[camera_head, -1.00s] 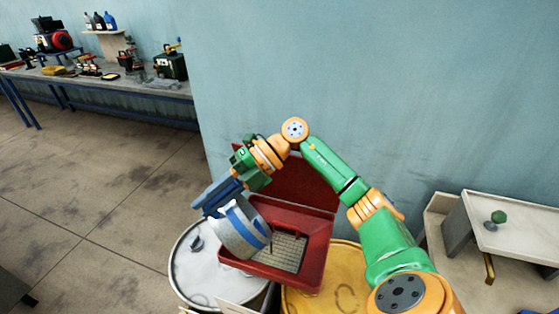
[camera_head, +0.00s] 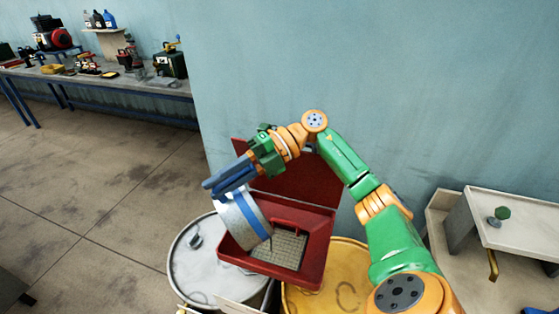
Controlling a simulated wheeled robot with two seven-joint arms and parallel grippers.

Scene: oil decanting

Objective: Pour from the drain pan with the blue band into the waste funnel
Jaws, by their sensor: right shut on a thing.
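The drain pan (camera_head: 237,222), pale grey with a blue band (camera_head: 253,213), is tipped steeply over the left part of the red waste funnel (camera_head: 325,240). My right gripper (camera_head: 228,183) is shut on the pan at its upper left end. The pan's lower lip is above the funnel's grate (camera_head: 293,250). A thin dark line runs down from near the lip toward the grate. The inside of the pan is hidden. The funnel's red lid (camera_head: 300,185) stands open behind it. My left gripper is not in view.
The funnel rests over a white-topped drum (camera_head: 190,265) and a yellow drum (camera_head: 345,290). A blue wall rises behind. A pale bench (camera_head: 515,225) stands at the right, and a cluttered workbench (camera_head: 130,85) at the far left. Floor at the left is clear.

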